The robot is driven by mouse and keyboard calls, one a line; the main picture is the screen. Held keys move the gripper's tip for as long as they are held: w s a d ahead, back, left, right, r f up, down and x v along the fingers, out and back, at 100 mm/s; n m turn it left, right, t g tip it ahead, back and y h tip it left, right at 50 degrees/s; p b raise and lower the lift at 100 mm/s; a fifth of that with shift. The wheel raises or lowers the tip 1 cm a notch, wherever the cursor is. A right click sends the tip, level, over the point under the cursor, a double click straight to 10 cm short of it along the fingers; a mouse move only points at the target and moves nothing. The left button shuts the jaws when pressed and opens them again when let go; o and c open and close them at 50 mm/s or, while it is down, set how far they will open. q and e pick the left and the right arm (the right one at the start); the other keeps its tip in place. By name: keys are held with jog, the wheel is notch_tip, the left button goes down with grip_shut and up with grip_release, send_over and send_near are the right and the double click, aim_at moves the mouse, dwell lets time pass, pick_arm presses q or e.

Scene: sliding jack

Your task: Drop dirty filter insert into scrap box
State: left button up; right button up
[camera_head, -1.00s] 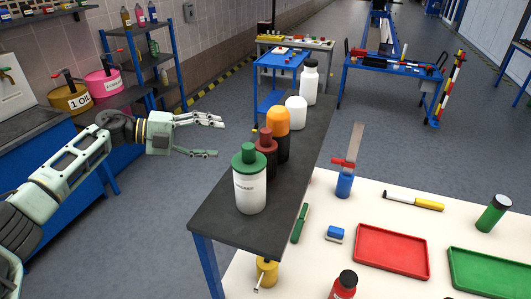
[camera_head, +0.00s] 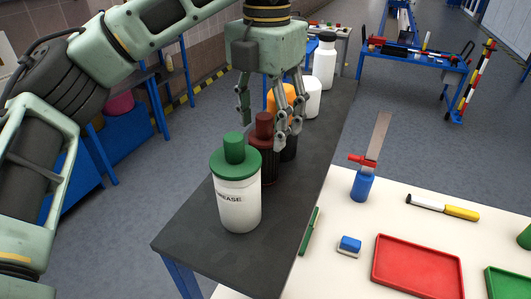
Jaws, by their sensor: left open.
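A dark ribbed cylinder with a brown-red top (camera_head: 264,126), apparently the filter insert, stands upright on the narrow dark bench (camera_head: 190,236). My left gripper (camera_head: 262,136) is open, pointing down over it, with fingers on either side of its top. I cannot tell whether they touch it. The fingers partly hide the cylinder and the black, orange-topped container (camera_head: 280,97) behind it. No scrap box can be made out. My right gripper is not in view.
A white grease bottle with a green cap (camera_head: 238,195) stands close in front of the cylinder. White bottles (camera_head: 324,62) stand behind. The cream table (camera_head: 335,279) at right holds a red tray (camera_head: 415,268), a blue-handled scraper (camera_head: 362,186) and a marker-like tool (camera_head: 440,207).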

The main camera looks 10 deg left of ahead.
aim_at(263, 145)
pick_arm(q)
jog(key=shift+s+a+f+p, duration=0.1)
jog(key=shift+f+p, duration=0.15)
jog(key=shift+f, duration=0.1)
jog(key=shift+s+a+f+p, duration=0.1)
jog(key=shift+f+p, duration=0.1)
jog(key=shift+f, duration=0.15)
jog(key=shift+f+p, duration=0.55)
jog(key=shift+f, duration=0.1)
jog(key=f, duration=0.3)
jog(key=shift+w+a+p, duration=0.15)
jog(key=shift+w+p, duration=0.05)
jog(key=shift+p, duration=0.2)
jog(key=shift+f, duration=0.15)
jog(key=c, duration=1.3)
jog(key=shift+c, duration=0.2)
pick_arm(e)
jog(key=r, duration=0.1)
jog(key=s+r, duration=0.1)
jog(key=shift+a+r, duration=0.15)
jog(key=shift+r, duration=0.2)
